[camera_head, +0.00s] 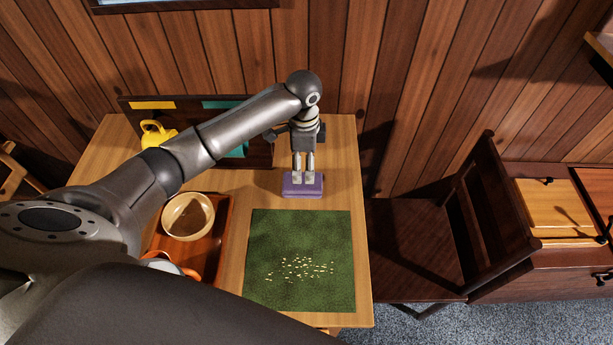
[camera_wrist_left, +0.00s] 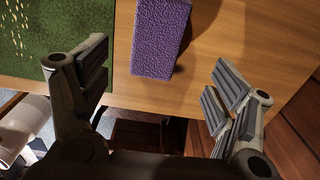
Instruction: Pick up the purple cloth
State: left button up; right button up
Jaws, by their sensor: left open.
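The purple cloth (camera_head: 302,184) is a small, thick, folded block on the wooden table, behind the green mat. In the left wrist view the cloth (camera_wrist_left: 160,40) shows its textured purple face, lying beyond the fingertips and between their lines. My left gripper (camera_head: 303,178) points down over the cloth in the head view, its fingertips close above or at it; whether they touch I cannot tell. In the left wrist view the left gripper (camera_wrist_left: 160,85) is open, with nothing between its pads. My right gripper is not in view.
The green mat (camera_head: 300,235) holds scattered pale crumbs. A reddish tray (camera_head: 223,225) with a wooden bowl (camera_head: 188,216) stands left of it. A yellow teapot (camera_head: 157,134) and a dark rack (camera_head: 258,150) stand at the back. A dark chair (camera_head: 425,240) adjoins the table's right edge.

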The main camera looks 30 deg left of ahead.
aim_at(302, 185)
pick_arm(q)
jog(key=shift+s+f, duration=0.2)
jog(key=shift+f, duration=1.25)
notch_tip(302, 185, down, 4)
jog(key=shift+s+a+f+p, duration=0.15)
jog(key=shift+p, duration=0.45)
jog(key=shift+f, duration=0.5)
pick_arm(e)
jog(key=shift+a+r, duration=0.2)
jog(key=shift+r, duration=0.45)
pick_arm(q)
jog(key=c, duration=1.1)
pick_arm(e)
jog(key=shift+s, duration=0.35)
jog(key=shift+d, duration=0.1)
